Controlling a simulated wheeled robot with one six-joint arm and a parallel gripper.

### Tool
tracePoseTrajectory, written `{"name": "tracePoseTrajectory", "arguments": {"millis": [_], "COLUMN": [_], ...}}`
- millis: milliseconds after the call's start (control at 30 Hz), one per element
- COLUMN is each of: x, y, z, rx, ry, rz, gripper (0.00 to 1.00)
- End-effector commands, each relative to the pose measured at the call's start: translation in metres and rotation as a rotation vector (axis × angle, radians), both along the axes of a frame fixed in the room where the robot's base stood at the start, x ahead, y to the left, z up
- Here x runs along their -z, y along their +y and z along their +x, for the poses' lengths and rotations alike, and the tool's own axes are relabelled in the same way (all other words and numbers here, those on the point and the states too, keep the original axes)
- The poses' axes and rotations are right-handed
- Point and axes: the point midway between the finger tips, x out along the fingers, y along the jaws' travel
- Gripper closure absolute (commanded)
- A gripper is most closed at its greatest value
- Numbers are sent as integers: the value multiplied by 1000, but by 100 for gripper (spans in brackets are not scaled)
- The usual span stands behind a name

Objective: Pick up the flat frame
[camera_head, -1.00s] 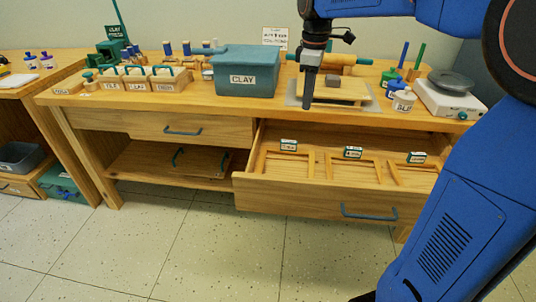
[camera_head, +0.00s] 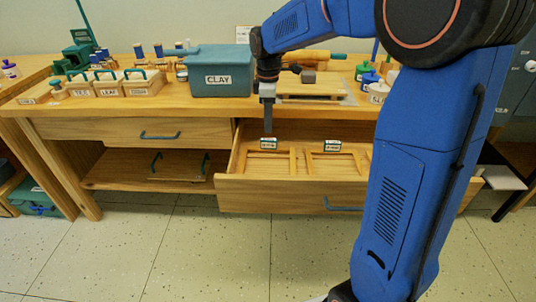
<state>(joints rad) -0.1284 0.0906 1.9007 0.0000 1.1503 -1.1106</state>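An open drawer (camera_head: 268,193) below the table holds light wooden frames lying in it. The left frame (camera_head: 293,160) and the middle frame (camera_head: 358,162) show, with small white-and-green tags (camera_head: 268,143) and (camera_head: 332,146) at their back. The tag writing is too small to read, so I cannot tell which is the flat frame. My gripper (camera_head: 267,128) points down just above the left tag, at the back of the drawer. It looks narrow from here, and its finger gap does not show. My blue arm hides the drawer's right part.
On the tabletop stand a teal CLAY bin (camera_head: 218,82), small labelled boxes (camera_head: 143,88), a wooden board (camera_head: 312,88) with a rolling pin and several jars. The floor (camera_head: 200,250) in front is clear.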

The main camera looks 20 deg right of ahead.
Motion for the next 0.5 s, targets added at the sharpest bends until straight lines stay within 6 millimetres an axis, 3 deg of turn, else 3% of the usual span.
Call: {"name": "tracePoseTrajectory", "arguments": {"millis": [267,500], "x": [18,50], "y": [0,-1], "z": [0,0], "rx": [0,1], "ry": [1,3], "rz": [-1,0], "gripper": [77,77]}}
